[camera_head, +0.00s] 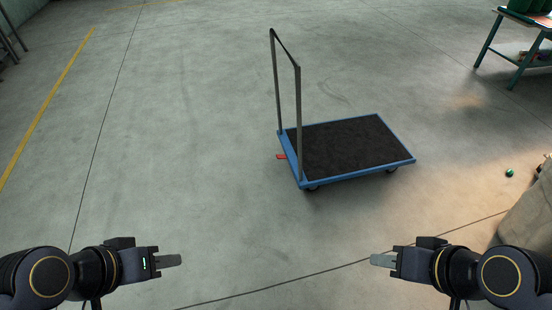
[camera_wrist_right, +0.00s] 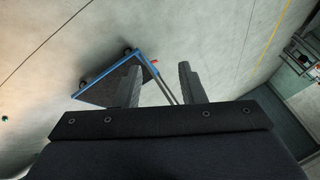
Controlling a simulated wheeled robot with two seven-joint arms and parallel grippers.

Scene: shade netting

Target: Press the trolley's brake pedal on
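The trolley (camera_head: 350,146) stands on the floor ahead, with a blue frame, a dark deck and a tall grey push handle (camera_head: 298,110) on its left end. Its red brake pedal (camera_head: 281,156) sticks out low at the left end, beside the handle's foot. The trolley also shows in the right wrist view (camera_wrist_right: 98,90), with the red pedal (camera_wrist_right: 154,61) at its corner. My left gripper (camera_head: 168,261) and my right gripper (camera_head: 382,260) are both well short of the trolley, touching nothing. The right one's fingers are apart and empty in the wrist view. The left fingers are seen edge-on.
A green-framed table (camera_head: 515,38) stands at the far right. A small green ball-like item (camera_head: 509,173) lies on the floor right of the trolley, near a pale sack-like bulk (camera_head: 528,222). The floor between me and the trolley is clear.

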